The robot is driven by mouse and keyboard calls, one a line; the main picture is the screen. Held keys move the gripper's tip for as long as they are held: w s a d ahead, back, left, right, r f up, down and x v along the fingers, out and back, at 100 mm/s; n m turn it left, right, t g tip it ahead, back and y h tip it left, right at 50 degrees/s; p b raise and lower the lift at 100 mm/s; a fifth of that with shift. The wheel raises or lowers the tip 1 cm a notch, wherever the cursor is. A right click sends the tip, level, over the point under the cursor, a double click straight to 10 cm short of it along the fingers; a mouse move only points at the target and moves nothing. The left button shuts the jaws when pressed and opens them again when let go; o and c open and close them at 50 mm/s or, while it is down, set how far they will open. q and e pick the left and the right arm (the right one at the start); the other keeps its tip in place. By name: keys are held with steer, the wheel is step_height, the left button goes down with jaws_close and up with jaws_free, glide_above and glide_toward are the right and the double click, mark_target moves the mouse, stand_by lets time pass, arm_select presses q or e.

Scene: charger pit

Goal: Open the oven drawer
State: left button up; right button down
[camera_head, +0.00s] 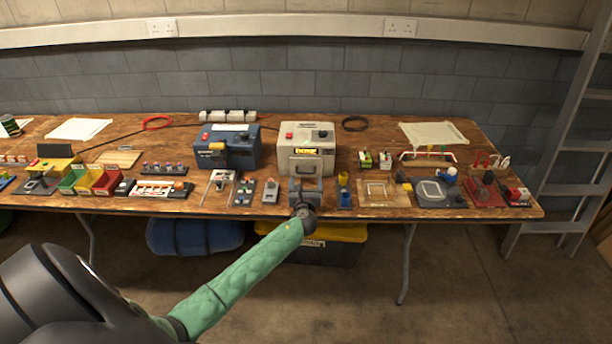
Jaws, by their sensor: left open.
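My left gripper (306,184) is open and empty, just in front of the oven's lower front and apart from the handle as far as I can tell. Its fingers point toward the oven. My right gripper is out of view.
A blue machine (230,147) stands left of the oven. Small parts and fixtures line the bench's front edge, including a wooden frame (382,194) and coloured bins (88,182). A ladder (568,150) leans at the right. A yellow-lidded crate (345,232) sits under the bench.

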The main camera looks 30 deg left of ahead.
mark_target(306, 173)
arm_select(q)
steer(key=x, duration=0.2)
steer(key=shift+w+a+f, duration=0.15)
steer(key=shift+w+a, duration=0.1)
steer(key=shift+w, duration=0.05)
steer(key=shift+w+a, duration=0.25)
steer(key=shift+w, duration=0.15)
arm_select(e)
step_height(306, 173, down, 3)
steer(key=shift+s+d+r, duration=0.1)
arm_select(q)
steer(key=shift+w, duration=0.1)
steer(key=shift+c, duration=0.2)
